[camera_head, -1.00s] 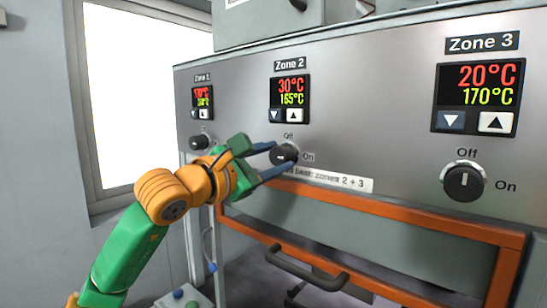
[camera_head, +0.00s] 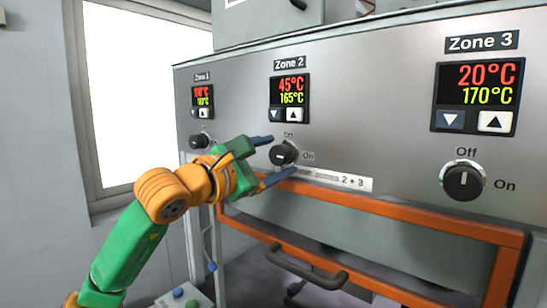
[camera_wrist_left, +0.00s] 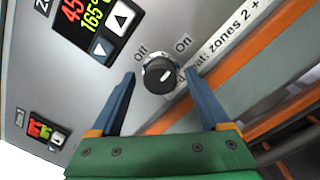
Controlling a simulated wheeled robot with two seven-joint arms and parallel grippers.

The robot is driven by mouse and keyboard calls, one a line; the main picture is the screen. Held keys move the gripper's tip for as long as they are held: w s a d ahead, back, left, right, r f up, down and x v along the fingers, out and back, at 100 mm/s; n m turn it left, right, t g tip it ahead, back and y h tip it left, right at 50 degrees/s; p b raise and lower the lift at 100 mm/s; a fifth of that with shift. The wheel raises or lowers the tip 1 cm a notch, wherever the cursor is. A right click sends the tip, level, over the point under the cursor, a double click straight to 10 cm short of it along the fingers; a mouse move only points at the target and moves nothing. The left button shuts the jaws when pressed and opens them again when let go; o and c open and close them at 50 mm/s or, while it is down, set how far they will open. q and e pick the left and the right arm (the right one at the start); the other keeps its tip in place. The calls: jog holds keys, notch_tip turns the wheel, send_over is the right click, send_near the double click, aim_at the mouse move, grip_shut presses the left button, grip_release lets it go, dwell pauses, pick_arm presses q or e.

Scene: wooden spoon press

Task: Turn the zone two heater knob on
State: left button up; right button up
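The zone two heater knob (camera_head: 284,153) is a black round knob on the grey panel, under the Zone 2 display (camera_head: 289,98), which reads 45°C over 165°C. My right gripper is not in view.
The Zone 3 knob (camera_head: 463,181) is at right, its mark pointing up to "Off". The Zone 1 knob (camera_head: 200,141) is at left. An orange frame (camera_head: 400,213) and a dark handle (camera_head: 306,270) lie below the panel.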

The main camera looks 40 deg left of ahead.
aim_at(276, 159)
pick_arm(q)
jog(key=s+b, duration=0.1)
jog(key=s+f+b, duration=0.1)
jog(key=s, duration=0.1)
jog(key=shift+s+a, duration=0.15)
jog(key=s, duration=0.1)
jog(key=s+b, duration=0.1)
jog(key=s, duration=0.2)
jog(key=shift+a+r, duration=0.1)
jog(key=shift+r, duration=0.2)
jog(key=shift+w, duration=0.15)
jog(key=shift+f, duration=0.1)
